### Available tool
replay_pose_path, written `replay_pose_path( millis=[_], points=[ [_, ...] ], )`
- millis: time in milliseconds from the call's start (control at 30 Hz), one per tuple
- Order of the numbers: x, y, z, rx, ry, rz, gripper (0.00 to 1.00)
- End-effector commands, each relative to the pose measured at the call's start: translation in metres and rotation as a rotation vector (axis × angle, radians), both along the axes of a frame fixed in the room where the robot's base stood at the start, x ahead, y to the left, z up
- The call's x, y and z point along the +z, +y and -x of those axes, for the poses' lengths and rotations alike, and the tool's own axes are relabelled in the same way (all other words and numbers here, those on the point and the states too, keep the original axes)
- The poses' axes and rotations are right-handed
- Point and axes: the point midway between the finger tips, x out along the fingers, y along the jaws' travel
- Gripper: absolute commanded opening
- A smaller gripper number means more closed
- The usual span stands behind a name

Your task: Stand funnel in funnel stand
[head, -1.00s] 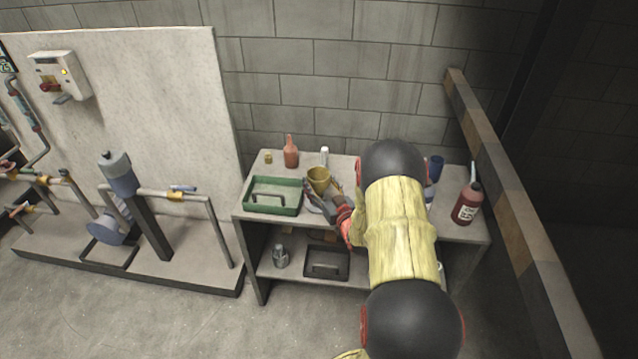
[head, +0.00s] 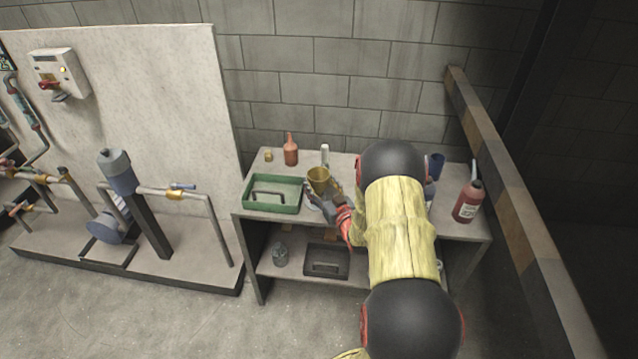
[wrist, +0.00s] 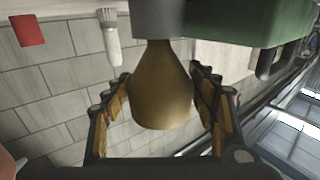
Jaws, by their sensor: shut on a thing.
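The brass-coloured funnel (head: 318,179) is above the workbench top, wide mouth up, just right of the green tray. My gripper (head: 329,194) is at its right side. In the wrist view the funnel (wrist: 160,92) sits between both fingers of my gripper (wrist: 160,80), which is shut on it. The funnel's narrow end meets a grey cylindrical piece (wrist: 160,18), which looks like the funnel stand. I cannot tell whether the spout is inside it or only in front of it. In the head view my gripper and the funnel mostly hide the spot below.
The green tray (head: 246,204) is close on the left. An orange bottle (head: 290,152) and a white-handled brush (head: 325,154) stand behind. A blue cup (head: 437,164) and a red jug (head: 467,203) are to the right. A brick wall (head: 300,100) closes the back.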

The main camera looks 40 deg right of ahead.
Motion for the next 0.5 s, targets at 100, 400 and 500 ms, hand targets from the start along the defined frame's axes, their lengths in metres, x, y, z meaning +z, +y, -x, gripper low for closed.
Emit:
replay_pose_path(
  millis=[100, 400, 500],
  points=[
    [-0.0015, -0.0001, -0.0001, 0.0, -0.001, 0.0, 0.31],
    [-0.0047, 0.0, -0.0001, 0.0, -0.001, 0.0, 0.31],
    [-0.0058, 0.0, -0.0001, 0.0, -0.001, 0.0, 0.31]
  ],
)
